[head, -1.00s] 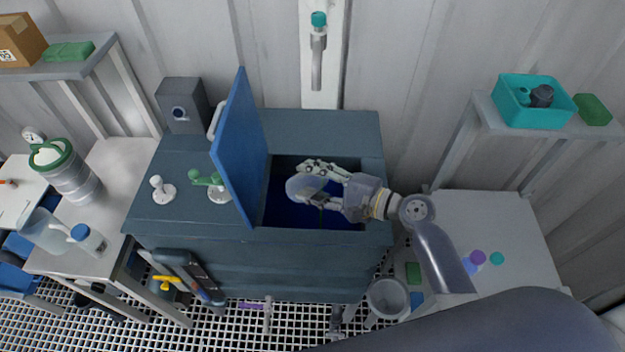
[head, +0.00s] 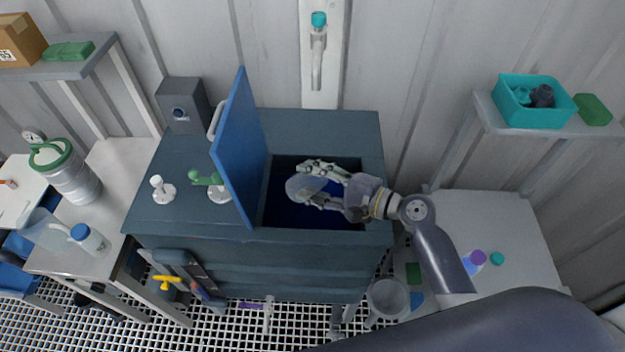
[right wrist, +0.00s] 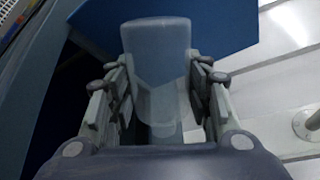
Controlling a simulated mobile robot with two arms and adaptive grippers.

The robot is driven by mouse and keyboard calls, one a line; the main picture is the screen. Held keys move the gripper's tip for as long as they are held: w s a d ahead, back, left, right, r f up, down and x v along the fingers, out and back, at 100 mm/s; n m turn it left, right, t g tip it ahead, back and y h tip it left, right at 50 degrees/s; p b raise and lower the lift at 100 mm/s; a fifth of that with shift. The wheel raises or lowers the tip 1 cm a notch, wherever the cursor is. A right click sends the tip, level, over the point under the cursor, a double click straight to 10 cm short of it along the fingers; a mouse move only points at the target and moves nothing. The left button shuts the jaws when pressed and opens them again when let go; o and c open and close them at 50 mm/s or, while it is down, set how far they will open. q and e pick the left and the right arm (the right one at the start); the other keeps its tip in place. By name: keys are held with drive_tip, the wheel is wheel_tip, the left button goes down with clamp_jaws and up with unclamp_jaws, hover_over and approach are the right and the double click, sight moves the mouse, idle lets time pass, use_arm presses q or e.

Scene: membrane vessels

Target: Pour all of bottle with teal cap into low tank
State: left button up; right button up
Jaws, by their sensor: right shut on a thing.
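The low tank is a dark blue-grey chest (head: 320,125) with an open square hatch, its blue lid (head: 238,150) standing up on the hatch's left side. My right gripper (head: 318,185) is over the hatch, shut on a translucent grey bottle (head: 297,187). The bottle is uncapped and tilted, with its outer end toward the left. It also shows between the fingers in the right wrist view (right wrist: 158,55); how much liquid it holds I cannot tell. A loose teal cap (head: 497,258) lies on the right-hand table. My left gripper is not in view.
A purple-capped bottle (head: 475,260) is beside the teal cap. A teal bin (head: 520,115) stands on the right shelf. White and green valve handles (head: 205,180) rise left of the lid. A grey bucket (head: 388,298) stands below the tank's right front.

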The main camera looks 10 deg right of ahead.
drive_tip(key=shift+f+b, duration=0.25)
drive_tip(key=shift+b, duration=0.05)
wheel_tip(320, 180, down, 4)
drive_tip(key=s+a+n+t+h+b, duration=0.2)
drive_tip(key=n+b, duration=0.5)
drive_tip(key=n, duration=0.1)
drive_tip(key=w+d+r+n+t, duration=0.1)
drive_tip(key=n, duration=0.2)
drive_tip(key=w+d+r+n+t, duration=0.1)
drive_tip(key=r+n, duration=0.1)
drive_tip(key=n, duration=0.1)
drive_tip(key=w+d+r+n+t, duration=0.1)
drive_tip(key=r+n, duration=0.1)
drive_tip(key=n, duration=0.2)
drive_tip(key=shift+h+b, duration=0.3)
drive_tip(key=shift+h, duration=0.1)
drive_tip(key=shift+w+d+r+n, duration=0.2)
drive_tip(key=shift+r+n, duration=0.25)
drive_tip(key=shift+n, duration=0.25)
drive_tip(key=shift+s, duration=0.1)
